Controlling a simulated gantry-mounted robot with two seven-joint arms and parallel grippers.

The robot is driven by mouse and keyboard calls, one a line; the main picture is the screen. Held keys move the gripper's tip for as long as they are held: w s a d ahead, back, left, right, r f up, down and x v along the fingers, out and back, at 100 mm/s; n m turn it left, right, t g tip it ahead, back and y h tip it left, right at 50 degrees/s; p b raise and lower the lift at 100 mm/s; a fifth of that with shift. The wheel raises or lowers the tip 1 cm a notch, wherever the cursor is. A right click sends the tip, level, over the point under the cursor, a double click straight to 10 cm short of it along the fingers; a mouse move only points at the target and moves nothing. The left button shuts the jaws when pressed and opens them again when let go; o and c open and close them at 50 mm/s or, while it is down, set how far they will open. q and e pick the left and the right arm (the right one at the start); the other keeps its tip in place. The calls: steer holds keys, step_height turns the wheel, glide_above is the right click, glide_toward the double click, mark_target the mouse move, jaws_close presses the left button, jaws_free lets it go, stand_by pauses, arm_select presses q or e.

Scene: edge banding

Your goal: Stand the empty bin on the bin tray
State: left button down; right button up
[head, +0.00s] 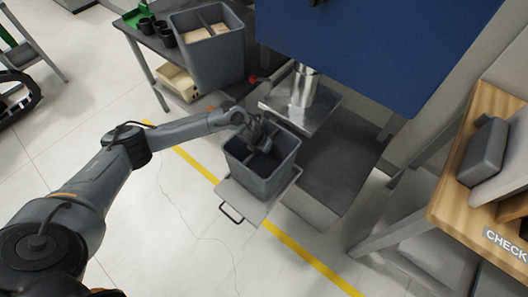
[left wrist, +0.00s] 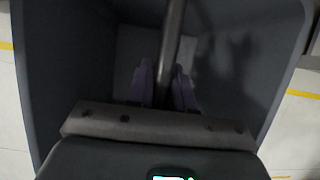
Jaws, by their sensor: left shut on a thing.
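The empty grey bin (head: 273,182) is upright, with a divider bar across its open top. The bin tray (head: 239,204), a grey plate with a dark front handle, lies under it; I cannot tell whether the bin's base touches the tray. My left gripper (head: 262,147) reaches in from the left at the bin's top. In the left wrist view its fingers (left wrist: 163,88) are shut on the divider bar (left wrist: 173,38), with the bin's dark inside walls (left wrist: 235,60) around them. The bin's floor shows only partly. My right gripper is not in view.
Another grey bin (head: 217,62) with pale pieces stands on the table at the back left, near dark cups (head: 163,35). A blue machine panel (head: 375,40) and metal column (head: 304,88) stand behind the tray. A wooden bench (head: 460,190) is at right. Open floor lies front left.

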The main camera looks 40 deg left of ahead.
arm_select(q)
step_height(320, 180, down, 4)
steer(key=shift+r+b, duration=0.1)
steer(key=shift+b, duration=0.45)
steer(key=c, duration=1)
jaws_free()
